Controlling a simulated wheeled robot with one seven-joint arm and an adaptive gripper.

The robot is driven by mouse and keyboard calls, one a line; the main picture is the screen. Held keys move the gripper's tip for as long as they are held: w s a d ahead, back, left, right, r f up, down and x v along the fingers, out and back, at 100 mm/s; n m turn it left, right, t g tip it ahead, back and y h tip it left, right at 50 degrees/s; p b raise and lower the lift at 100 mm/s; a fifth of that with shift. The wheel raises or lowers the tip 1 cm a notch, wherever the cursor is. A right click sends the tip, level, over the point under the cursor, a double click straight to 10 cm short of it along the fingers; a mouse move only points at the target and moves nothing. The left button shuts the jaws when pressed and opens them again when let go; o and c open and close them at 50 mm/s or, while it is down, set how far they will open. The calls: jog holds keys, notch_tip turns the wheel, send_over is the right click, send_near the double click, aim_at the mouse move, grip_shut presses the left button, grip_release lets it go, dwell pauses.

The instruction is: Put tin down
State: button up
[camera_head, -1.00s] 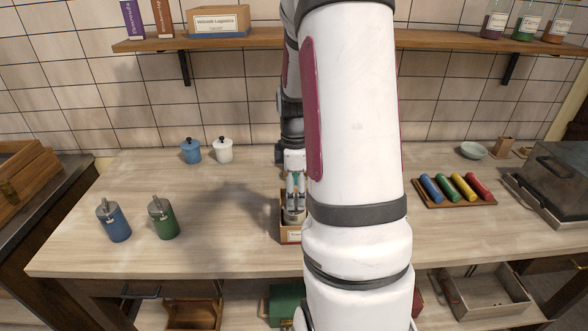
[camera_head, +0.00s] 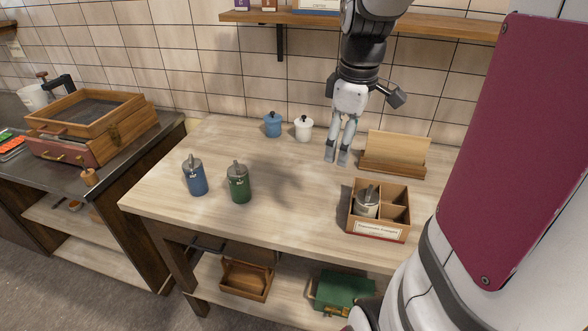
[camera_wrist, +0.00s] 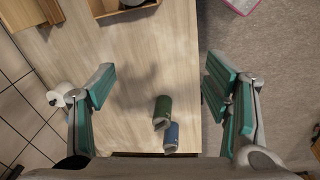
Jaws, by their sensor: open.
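A pale, silver-topped tin (camera_head: 367,207) stands upright in the left compartment of a divided wooden box (camera_head: 377,231) with a front label. In the wrist view only part of the box (camera_wrist: 112,13) shows, at the top edge, with a bit of the tin. My gripper (camera_head: 337,157) is open and empty, raised above the counter behind and left of the box, apart from the tin. A blue tin (camera_head: 196,179) and a green tin (camera_head: 239,186) stand on the counter at left.
Small blue (camera_head: 272,126) and white (camera_head: 304,129) lidded jars stand near the wall. A wooden stand (camera_head: 394,153) is behind the box. A wall shelf (camera_head: 400,23) runs above. The counter's middle is clear. My arm hides the right side.

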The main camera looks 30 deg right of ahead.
jog(key=s+a+r+m+t, duration=0.1)
jog(key=s+a+r+m, duration=0.1)
jog(key=a, duration=0.4)
jog(key=s+a+r+m+t, duration=0.1)
jog(key=s+a+r+m, duration=0.1)
jog(key=s+a, duration=0.2)
jog(key=s+a+r+m+t, duration=0.1)
jog(key=s+a+r+t, duration=0.1)
jog(key=a, duration=0.7)
jog(key=shift+s+a+r+m+y, duration=0.25)
jog(key=shift+s+m+y, duration=0.15)
jog(key=shift+s, duration=0.25)
